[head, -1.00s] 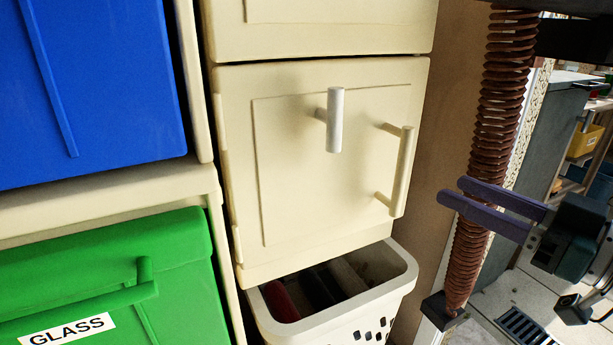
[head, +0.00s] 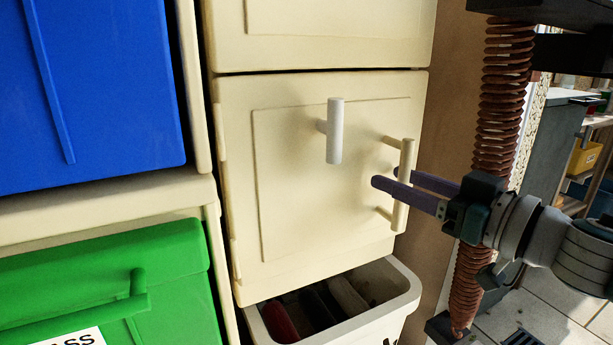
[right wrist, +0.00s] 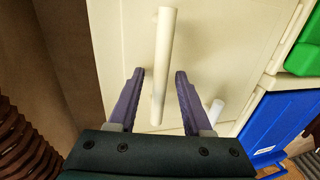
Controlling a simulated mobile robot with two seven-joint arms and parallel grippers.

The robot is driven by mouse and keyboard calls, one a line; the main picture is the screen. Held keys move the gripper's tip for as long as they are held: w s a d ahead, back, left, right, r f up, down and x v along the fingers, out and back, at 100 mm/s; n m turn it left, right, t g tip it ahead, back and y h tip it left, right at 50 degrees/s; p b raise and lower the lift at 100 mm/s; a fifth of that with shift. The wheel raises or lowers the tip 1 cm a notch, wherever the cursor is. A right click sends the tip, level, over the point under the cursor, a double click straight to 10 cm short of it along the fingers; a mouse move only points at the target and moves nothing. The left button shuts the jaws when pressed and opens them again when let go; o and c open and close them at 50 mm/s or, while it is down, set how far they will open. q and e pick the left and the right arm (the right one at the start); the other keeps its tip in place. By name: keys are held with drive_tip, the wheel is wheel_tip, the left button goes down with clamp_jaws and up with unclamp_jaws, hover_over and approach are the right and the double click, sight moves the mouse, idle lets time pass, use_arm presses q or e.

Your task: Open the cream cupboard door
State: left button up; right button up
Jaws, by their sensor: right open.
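The cream cupboard door (head: 290,220) looks shut in the head view. A cream vertical bar handle (head: 408,160) stands out near its right edge. A shorter whitish upright bar (head: 335,130) sticks out near the upper middle. My right gripper (head: 384,177) reaches in from the right with its dark purple fingers open at the bar handle. In the right wrist view the bar handle (right wrist: 165,50) lies between the open fingers (right wrist: 158,76), with space visible on both sides. The near finger hides a little of the handle in the head view. My left gripper is in neither view.
A cream basket (head: 385,315) with several items is below the door. A blue bin (head: 100,90) and a green bin (head: 70,275) stand left. A cream panel (head: 330,30) is directly above. Brown wall (head: 450,90) borders the right side.

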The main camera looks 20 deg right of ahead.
clamp_jaws()
idle(1.3)
